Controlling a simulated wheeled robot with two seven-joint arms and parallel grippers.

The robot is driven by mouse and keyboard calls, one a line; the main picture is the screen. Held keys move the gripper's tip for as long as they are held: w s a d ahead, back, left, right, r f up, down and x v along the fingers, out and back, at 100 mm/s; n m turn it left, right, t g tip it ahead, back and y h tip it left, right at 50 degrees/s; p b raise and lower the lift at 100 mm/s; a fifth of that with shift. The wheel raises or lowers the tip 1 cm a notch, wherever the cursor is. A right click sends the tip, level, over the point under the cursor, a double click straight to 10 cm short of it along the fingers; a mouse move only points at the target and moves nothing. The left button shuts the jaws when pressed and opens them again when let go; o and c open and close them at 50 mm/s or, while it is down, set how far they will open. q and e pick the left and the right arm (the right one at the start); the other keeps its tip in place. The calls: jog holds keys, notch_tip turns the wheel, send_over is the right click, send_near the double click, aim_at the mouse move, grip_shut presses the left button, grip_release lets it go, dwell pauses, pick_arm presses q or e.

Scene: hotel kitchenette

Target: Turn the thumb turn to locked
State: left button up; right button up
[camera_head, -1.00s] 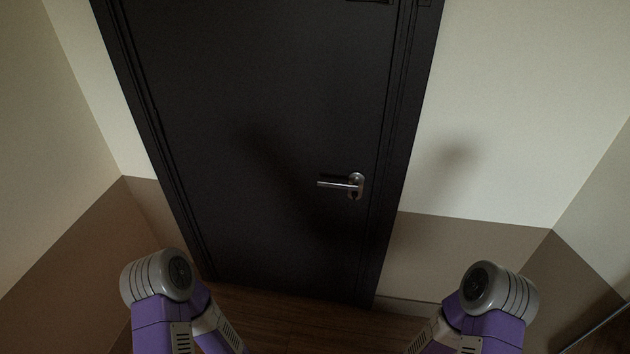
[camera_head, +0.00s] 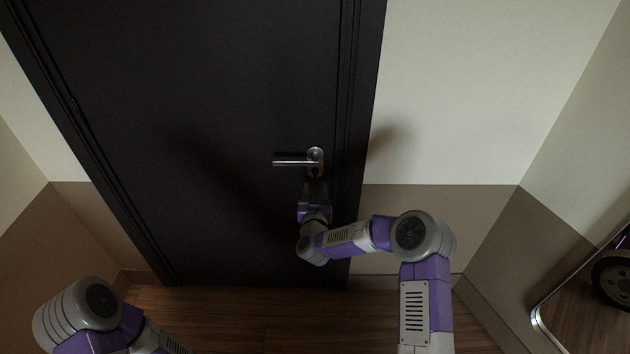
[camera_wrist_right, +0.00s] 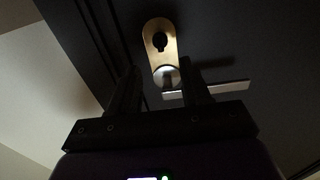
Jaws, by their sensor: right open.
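The black door (camera_head: 200,130) is closed and carries a metal lever handle (camera_head: 290,163) on a rounded plate (camera_head: 315,153). In the right wrist view the brass-lit plate (camera_wrist_right: 154,26) shows a dark shape (camera_wrist_right: 159,41), which appears to be the thumb turn, with the lever (camera_wrist_right: 220,89) pointing right. Its exact angle is hard to tell. My right gripper (camera_head: 314,188) is just below the plate in the head view. In the wrist view its open, empty fingers (camera_wrist_right: 157,74) point at the plate. My left gripper is out of view.
A dark frame (camera_head: 362,110) borders the door, with a pale wall with a brown lower band (camera_head: 430,205) to its right. A mirror-like panel (camera_head: 575,295) leans at the lower right. The wooden floor (camera_head: 230,310) is clear.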

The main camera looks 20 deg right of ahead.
aim_at(315, 174)
jog(key=shift+b+x, duration=0.85)
jog(key=shift+x, duration=2.65)
jog(key=shift+f, duration=0.15)
grip_shut()
